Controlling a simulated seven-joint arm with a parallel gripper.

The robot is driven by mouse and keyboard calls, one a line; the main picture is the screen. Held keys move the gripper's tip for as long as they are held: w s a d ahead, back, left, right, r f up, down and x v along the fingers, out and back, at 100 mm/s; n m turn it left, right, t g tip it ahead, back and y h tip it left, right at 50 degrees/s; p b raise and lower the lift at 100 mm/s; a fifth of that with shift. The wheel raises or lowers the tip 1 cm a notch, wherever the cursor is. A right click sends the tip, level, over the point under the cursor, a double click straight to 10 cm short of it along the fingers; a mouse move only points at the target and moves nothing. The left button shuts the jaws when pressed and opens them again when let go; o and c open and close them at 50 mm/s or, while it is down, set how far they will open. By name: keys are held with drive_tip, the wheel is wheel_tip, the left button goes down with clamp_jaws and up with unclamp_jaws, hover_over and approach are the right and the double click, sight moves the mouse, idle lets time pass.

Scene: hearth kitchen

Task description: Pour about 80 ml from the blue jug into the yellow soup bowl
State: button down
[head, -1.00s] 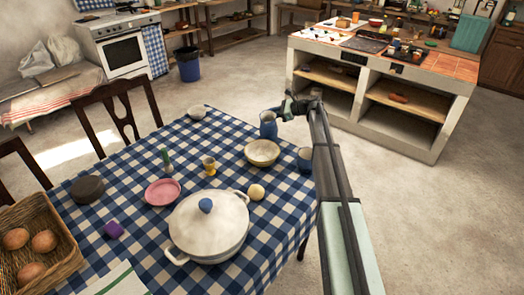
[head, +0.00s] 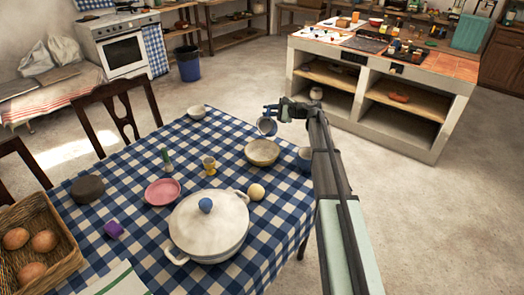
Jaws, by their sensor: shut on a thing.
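The blue jug (head: 267,127) is held in my gripper (head: 274,109), which is shut on it. The soup bowl (head: 262,153), pale yellow to cream, stands upright on the checked tablecloth right below the jug. I cannot make out any stream of liquid or the level in the bowl or jug.
A blue cup (head: 305,153) stands right of the bowl, partly hidden by my arm. A white lidded pot (head: 208,226), a round cream item (head: 256,192), a yellow cup (head: 209,165) and a pink plate (head: 162,192) stand nearer. A small pale bowl (head: 196,112) is at the back.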

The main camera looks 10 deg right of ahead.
sight(268, 109)
drive_tip(key=shift+s+a+r+n+t, duration=0.15)
drive_tip(key=shift+s+r+n+t, duration=0.15)
drive_tip(key=shift+n, duration=0.1)
drive_tip(key=shift+s+a+n+t, duration=0.15)
drive_tip(key=shift+s+n+t, duration=0.3)
drive_tip(key=shift+n, duration=0.25)
idle(0.7)
drive_tip(key=shift+s+a+r+n, duration=0.15)
drive_tip(key=shift+s+r+n, duration=0.35)
idle(1.8)
drive_tip(key=shift+w+d+f+m, duration=0.2)
drive_tip(key=shift+w+f+m, duration=0.25)
drive_tip(key=shift+w, duration=0.15)
drive_tip(key=shift+w+d+m+g, duration=0.15)
drive_tip(key=shift+w+m+g, duration=0.2)
drive_tip(key=shift+w+m, duration=0.25)
drive_tip(key=shift+f+m+g, duration=0.25)
drive_tip(key=shift+m+g, duration=0.05)
drive_tip(key=shift+m, duration=0.15)
drive_tip(key=shift+w+d+f+m+g, duration=0.2)
drive_tip(key=shift+w+f+m+g, duration=0.1)
drive_tip(key=shift+w+m, duration=0.25)
drive_tip(key=shift+s, duration=0.1)
